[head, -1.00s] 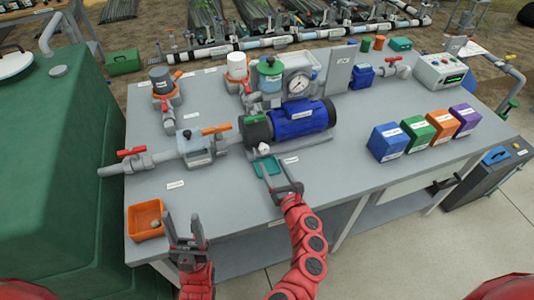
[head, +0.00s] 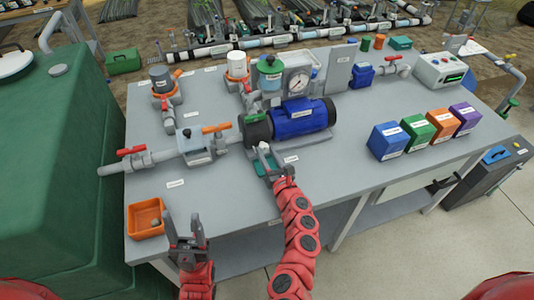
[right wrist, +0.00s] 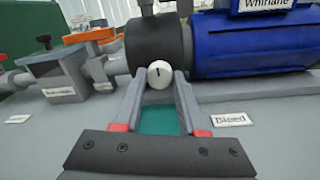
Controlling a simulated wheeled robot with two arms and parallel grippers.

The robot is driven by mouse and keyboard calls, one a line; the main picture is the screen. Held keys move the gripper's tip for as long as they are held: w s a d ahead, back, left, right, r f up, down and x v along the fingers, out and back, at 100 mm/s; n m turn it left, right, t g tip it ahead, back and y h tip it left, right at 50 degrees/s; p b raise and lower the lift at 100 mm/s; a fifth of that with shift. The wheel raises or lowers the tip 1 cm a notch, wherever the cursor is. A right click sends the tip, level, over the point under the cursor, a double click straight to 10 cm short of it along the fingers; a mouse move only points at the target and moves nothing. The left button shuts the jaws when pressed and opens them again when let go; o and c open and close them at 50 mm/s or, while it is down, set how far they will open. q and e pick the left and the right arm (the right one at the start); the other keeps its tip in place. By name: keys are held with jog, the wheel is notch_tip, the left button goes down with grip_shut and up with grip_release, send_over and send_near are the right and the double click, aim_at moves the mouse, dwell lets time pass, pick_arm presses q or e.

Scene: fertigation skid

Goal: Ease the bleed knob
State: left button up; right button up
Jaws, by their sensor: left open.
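The bleed knob (right wrist: 159,74) is a small white ball with a dark mark, low on the pump's black end, above the "Bleed" label (right wrist: 231,119). It also shows in the head view (head: 263,147). My right gripper (right wrist: 160,84) has its fingers drawn in, with a fingertip at each side of the knob; it looks shut on it. My left gripper (head: 187,226) is open and empty at the bench's front edge, just right of the orange tray.
The blue pump (head: 300,118) stands right behind the knob. A teal pad (right wrist: 158,121) lies below the fingers. An orange tray (head: 133,221) sits front left; coloured boxes (head: 388,142) stand right.

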grip_shut()
jog(key=shift+n, duration=0.3)
jog(key=n+b, duration=0.1)
jog(key=n, duration=0.1)
jog(key=shift+n, duration=0.4)
jog(key=n+b, duration=0.2)
jog(key=n, duration=0.2)
jog(key=shift+a+f+n, duration=0.1)
jog(key=shift+a+n, duration=0.05)
jog(key=shift+n, duration=0.15)
jog(key=n+b, duration=0.2)
jog(key=n, duration=0.2)
jog(key=shift+n+h+b, duration=0.5)
jog(key=shift+n+b, duration=0.2)
jog(key=shift+n, duration=1.6)
